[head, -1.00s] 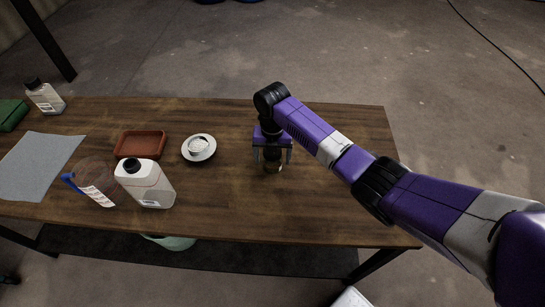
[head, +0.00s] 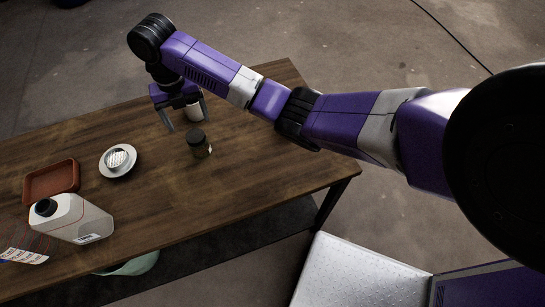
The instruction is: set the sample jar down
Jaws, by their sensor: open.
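The sample jar (head: 199,144), a small dark jar with a black lid and a pale label edge, stands upright on the wooden table (head: 255,165). My gripper (head: 186,118) is open, with its fingers pointing down. It is above the table, up and left of the jar in the picture and apart from it. Nothing shows held between the fingers. A pale object (head: 195,110) shows partly behind the gripper; I cannot tell what it is.
The table right of the jar is clear. A pale green tub (head: 135,265) sits below the table.

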